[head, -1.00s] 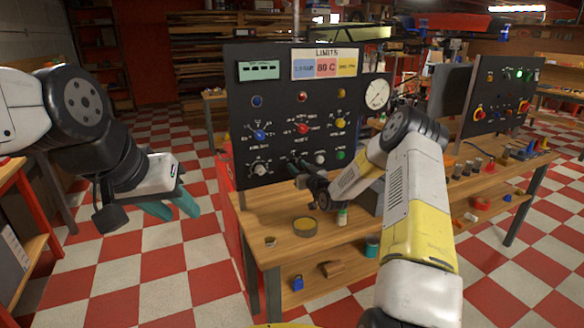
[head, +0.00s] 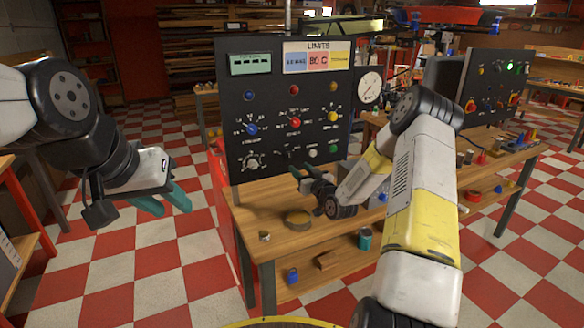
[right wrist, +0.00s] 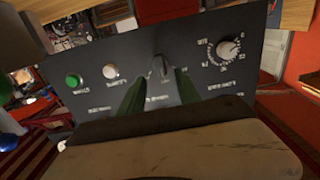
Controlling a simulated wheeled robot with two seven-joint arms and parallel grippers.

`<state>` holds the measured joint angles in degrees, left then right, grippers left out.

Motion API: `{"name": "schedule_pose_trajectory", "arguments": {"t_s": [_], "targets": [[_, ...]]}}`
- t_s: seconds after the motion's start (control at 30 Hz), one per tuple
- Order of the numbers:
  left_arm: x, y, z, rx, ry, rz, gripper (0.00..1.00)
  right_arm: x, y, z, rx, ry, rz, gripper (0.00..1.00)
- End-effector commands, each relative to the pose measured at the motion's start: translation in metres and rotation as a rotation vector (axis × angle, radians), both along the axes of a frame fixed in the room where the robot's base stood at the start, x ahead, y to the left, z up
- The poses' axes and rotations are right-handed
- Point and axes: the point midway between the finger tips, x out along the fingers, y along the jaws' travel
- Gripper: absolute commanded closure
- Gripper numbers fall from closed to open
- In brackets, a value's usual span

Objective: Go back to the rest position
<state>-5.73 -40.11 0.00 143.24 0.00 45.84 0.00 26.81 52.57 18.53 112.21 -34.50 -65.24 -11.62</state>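My right gripper (head: 298,170) is in front of the lower part of the black control panel (head: 268,74), above the wooden bench. In the right wrist view its two dark green fingers (right wrist: 158,85) are apart with nothing held between them. A dark knob (right wrist: 160,66) on the panel shows just beyond the fingertips, with a visible gap in the head view. My left gripper (head: 178,203) hangs at the left over the checkered floor. Its teal fingers are apart and empty, clear of the bench.
A gauge (head: 369,88) sits at the panel's right edge. A second panel (head: 490,85) stands at the right. An orange-red table frame (head: 30,205) is at the far left. Open floor lies between.

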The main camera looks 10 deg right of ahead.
Motion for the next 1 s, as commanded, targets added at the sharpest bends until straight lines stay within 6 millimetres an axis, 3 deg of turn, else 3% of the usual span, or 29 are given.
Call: {"name": "schedule_pose_trajectory", "arguments": {"t_s": [0.17, 0.33, 0.47, 0.67, 0.77, 1.0], "targets": [[0.000, 0.000, 0.000, 0.000, 0.000, 0.000, 0.64, 0.000, 0.003, 0.010, -0.024, 0.021, 0.006, 0.60], [0.000, 0.000, 0.000, 0.000, 0.000, 0.000, 0.64, -0.009, 0.008, 0.047, -0.122, 0.130, 0.011, 0.60], [0.000, 0.000, 0.000, 0.000, 0.000, 0.000, 0.64, -0.032, 0.009, 0.083, -0.203, 0.251, -0.009, 0.60], [0.000, 0.000, 0.000, 0.000, 0.000, 0.000, 0.64, -0.090, 0.003, 0.134, -0.271, 0.429, -0.071, 0.60], [0.000, 0.000, 0.000, 0.000, 0.000, 0.000, 0.64, -0.130, -0.001, 0.157, -0.281, 0.515, -0.106, 0.60], [0.000, 0.000, 0.000, 0.000, 0.000, 0.000, 0.64, -0.246, -0.003, 0.195, -0.233, 0.716, -0.168, 0.60]]}}
